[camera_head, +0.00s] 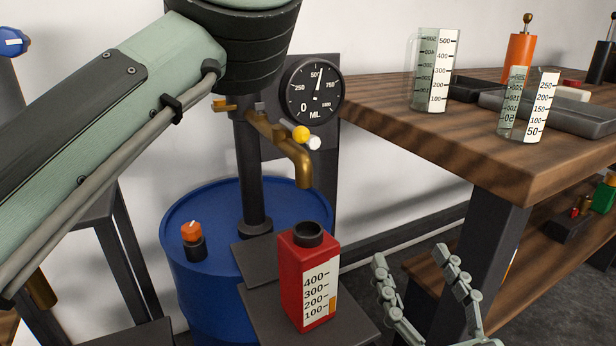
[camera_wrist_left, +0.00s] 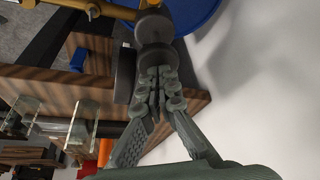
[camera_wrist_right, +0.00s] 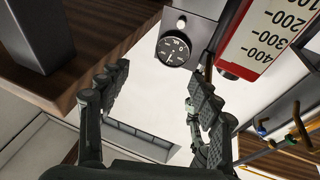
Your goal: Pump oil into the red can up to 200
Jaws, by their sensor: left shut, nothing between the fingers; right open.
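The red can (camera_head: 298,262) stands upright on a dark platform, its black mouth below and slightly right of the brass spout (camera_head: 304,172). Its white scale (camera_head: 318,284) has an orange strip (camera_head: 333,304) reaching close to the 200 mark; the exact level is too small to tell. The can also shows in the right wrist view (camera_wrist_right: 232,65). My left gripper (camera_wrist_left: 160,72) is shut and empty, its fingertips against or just before a dark round pump part (camera_wrist_left: 154,28); the head view hides it behind my arm. My right gripper (camera_head: 410,257) is open and empty, right of the can.
A round ML gauge (camera_head: 313,92) points just past 500. The blue drum (camera_head: 190,295) carries the pump and an orange-capped item (camera_head: 191,232). The wooden bench (camera_head: 440,140) at right holds glass measures (camera_head: 425,70) and an orange bottle (camera_head: 520,56).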

